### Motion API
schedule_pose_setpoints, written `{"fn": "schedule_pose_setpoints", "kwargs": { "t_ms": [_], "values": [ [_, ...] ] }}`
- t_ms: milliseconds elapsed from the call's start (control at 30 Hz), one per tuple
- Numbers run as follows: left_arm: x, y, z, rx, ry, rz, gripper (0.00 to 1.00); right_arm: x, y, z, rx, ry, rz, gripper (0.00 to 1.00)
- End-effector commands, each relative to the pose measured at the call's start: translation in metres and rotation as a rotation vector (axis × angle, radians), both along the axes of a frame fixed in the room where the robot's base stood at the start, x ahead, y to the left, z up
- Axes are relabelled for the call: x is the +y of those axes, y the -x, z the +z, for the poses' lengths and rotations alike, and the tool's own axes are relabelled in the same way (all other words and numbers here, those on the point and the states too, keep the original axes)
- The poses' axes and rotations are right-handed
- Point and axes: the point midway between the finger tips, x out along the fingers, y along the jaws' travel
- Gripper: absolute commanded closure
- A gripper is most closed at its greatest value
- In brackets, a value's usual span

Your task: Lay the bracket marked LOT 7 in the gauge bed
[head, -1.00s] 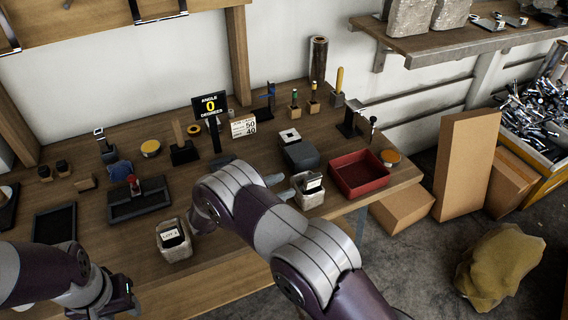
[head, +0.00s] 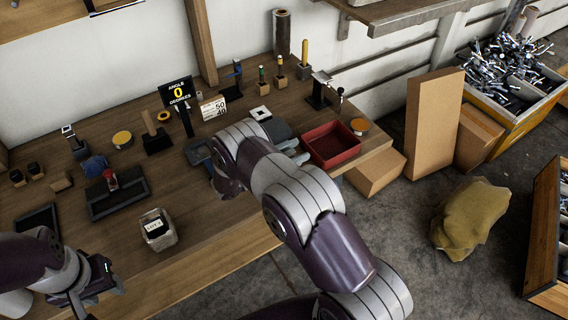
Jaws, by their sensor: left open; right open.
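A light bin (head: 159,238) with a dark piece bearing a white label stands near the table's front edge; the lettering is too small to read surely. A dark tray (head: 117,194) with a red-topped part lies further left. My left gripper (head: 108,279) is open and empty at the lower left, in front of the table. My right gripper (head: 224,186) is open over the table, right of the bin, its fingers largely hidden by my arm.
A card with 50 and 40 (head: 213,107) stands behind my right arm. Cardboard boxes (head: 433,123) and a tan sack (head: 469,219) are on the floor to the right.

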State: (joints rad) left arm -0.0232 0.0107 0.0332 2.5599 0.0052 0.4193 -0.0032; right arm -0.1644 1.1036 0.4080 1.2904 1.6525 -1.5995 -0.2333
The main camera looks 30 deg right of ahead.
Motion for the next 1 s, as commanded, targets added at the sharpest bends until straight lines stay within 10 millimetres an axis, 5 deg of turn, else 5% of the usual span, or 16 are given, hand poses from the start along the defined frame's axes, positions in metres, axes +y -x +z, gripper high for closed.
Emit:
{"fn": "schedule_pose_setpoints", "kwargs": {
  "t_ms": [100, 267, 1000],
  "values": [
    [0.0, 0.0001, -0.0007, 0.0, 0.0, 0.0, 0.57, 0.0004, -0.0002, -0.0005, 0.0, 0.0, 0.001, 0.53],
    [0.0, 0.0001, -0.0008, 0.0, 0.0, 0.0, 0.57, 0.0006, -0.0002, -0.0004, -0.001, 0.0, 0.001, 1.0],
    [0.0, 0.0, -0.0007, 0.0, 0.0, 0.0, 0.57, 0.0008, -0.0003, 0.0, -0.001, 0.0, 0.001, 1.0]
  ]
}}
